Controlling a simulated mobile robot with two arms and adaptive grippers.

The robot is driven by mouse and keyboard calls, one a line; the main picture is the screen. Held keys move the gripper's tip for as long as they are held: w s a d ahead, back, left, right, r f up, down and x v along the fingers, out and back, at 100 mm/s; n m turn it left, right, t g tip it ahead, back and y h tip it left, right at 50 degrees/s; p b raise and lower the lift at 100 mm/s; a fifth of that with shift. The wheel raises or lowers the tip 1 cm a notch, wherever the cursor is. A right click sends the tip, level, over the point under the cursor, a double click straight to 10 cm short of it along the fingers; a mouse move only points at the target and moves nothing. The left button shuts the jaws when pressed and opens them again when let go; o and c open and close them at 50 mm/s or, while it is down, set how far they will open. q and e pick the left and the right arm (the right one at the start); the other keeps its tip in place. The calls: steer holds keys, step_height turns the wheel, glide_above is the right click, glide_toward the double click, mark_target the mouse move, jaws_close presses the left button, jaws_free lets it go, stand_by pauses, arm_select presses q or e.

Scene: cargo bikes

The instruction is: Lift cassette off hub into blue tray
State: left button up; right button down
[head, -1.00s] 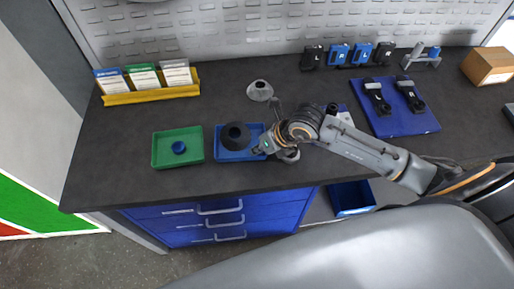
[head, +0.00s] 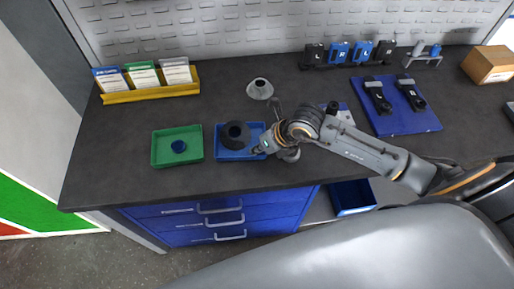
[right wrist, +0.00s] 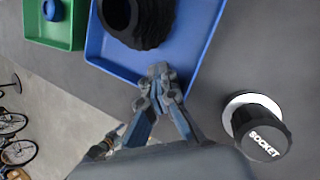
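The black ring-shaped cassette (head: 236,134) sits in the blue tray (head: 222,156), its round opening facing up. In the right wrist view the cassette (right wrist: 158,22) is cut off by the top edge, inside the blue tray (right wrist: 196,62). My right gripper (head: 258,150) is at the tray's right side, just beside the cassette. In the right wrist view its fingertips (right wrist: 159,72) are drawn together, with blue tray floor showing between them and the cassette. A grey cone-shaped piece, perhaps the hub (head: 260,89), stands bare behind the tray. My left gripper is not in view.
A green tray (head: 157,160) with a dark blue round part (head: 178,146) is left of the blue tray. A black part marked SOCKET (right wrist: 262,132) stands to the right. A blue mat (head: 408,125) with black tools lies further right.

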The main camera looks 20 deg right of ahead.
steer(key=c, duration=1.6)
jaws_free()
steer(key=shift+s, duration=0.1)
